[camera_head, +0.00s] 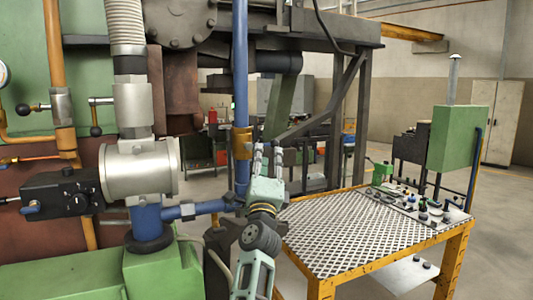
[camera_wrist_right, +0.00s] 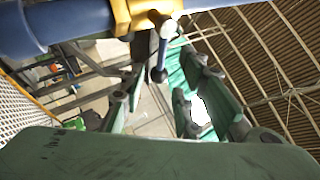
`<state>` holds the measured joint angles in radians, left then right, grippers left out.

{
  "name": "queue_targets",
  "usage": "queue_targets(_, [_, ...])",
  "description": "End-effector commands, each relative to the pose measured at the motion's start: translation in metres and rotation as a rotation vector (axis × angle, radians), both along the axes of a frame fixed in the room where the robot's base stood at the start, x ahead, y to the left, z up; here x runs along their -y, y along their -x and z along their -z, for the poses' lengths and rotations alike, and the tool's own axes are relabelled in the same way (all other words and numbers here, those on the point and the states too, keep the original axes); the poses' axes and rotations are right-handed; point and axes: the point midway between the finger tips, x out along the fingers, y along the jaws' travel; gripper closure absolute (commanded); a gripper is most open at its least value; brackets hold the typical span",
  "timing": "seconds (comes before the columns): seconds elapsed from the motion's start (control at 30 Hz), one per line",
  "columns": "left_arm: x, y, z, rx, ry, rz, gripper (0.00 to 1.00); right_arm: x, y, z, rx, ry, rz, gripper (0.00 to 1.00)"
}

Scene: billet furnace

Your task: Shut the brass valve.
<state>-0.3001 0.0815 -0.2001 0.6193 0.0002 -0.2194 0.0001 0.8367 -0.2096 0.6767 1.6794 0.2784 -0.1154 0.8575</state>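The brass valve (camera_head: 242,143) sits on a vertical blue pipe (camera_head: 240,65) in the middle of the head view. In the right wrist view the brass valve body (camera_wrist_right: 136,14) is at the top, on the blue pipe (camera_wrist_right: 65,22). A short lever with a blue tip (camera_wrist_right: 158,75) hangs from it. My right gripper (camera_head: 268,152) points up, just right of the valve in the head view. Its fingers (camera_wrist_right: 155,105) are apart. The lever tip appears between them in the wrist view, with no clear contact. My left gripper is not in view.
Silver and blue pipework with a black unit (camera_head: 62,193) fills the left.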

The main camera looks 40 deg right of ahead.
Motion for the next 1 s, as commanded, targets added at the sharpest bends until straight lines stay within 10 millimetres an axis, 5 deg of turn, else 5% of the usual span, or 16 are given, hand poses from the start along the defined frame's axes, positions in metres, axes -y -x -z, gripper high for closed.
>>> queue_targets(0.3, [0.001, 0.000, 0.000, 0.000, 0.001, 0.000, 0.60, -0.022, 0.023, 0.019, 0.000, -0.001, -0.001, 0.70])
queue_targets(0.87, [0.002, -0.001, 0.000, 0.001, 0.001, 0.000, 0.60, -0.022, 0.024, 0.020, -0.002, 0.001, -0.001, 0.70])
queue_targets(1.0, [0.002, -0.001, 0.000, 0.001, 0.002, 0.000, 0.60, -0.033, 0.019, 0.036, -0.091, 0.063, -0.015, 0.70])
